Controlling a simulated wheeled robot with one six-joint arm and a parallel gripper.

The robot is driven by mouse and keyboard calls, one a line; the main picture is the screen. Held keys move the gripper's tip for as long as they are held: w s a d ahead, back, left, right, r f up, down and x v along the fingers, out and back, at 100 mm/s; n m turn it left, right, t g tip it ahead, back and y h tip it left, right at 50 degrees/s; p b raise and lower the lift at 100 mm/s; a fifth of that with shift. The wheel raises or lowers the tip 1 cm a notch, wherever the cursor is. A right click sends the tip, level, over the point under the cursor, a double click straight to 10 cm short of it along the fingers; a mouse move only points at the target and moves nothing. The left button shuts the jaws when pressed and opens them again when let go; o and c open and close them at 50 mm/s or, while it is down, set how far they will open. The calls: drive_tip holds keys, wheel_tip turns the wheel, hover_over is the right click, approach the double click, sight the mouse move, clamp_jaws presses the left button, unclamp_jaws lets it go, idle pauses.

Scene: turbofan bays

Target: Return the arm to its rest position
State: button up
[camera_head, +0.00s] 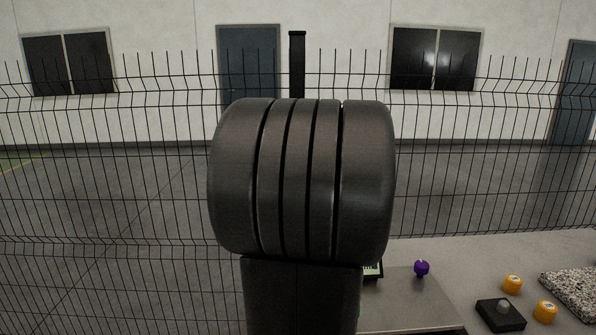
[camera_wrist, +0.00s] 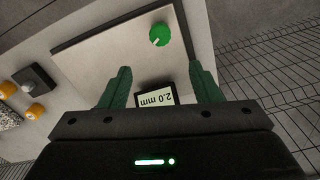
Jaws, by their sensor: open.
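My arm's large dark rounded joint fills the middle of the head view and hides much of what lies behind it. My gripper (camera_wrist: 160,88) shows in the wrist view, with two green fingers spread apart and nothing between them. Its fingers point over a pale panel (camera_wrist: 100,58). A small display reading "2.0 mm" (camera_wrist: 156,98) shows between the fingers, close to the gripper body. A green knob (camera_wrist: 159,35) lies past the fingertips. My gripper is not visible in the head view.
A wire mesh fence (camera_head: 120,200) stands behind the bench. On the right are a purple knob (camera_head: 421,268), yellow round pieces (camera_head: 512,284), (camera_head: 545,312), a black block with a grey knob (camera_head: 500,316) and a speckled slab (camera_head: 572,292). The floor beyond the fence is clear.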

wheel_tip(320, 180, down, 14)
drive_tip(key=shift+n, duration=0.5)
drive_tip(key=n, duration=0.4)
drive_tip(key=shift+r+n, duration=0.1)
drive_tip(key=shift+n, duration=0.3)
drive_tip(key=n+b, duration=0.1)
drive_tip(key=n, duration=0.5)
wheel_tip(320, 180, up, 11)
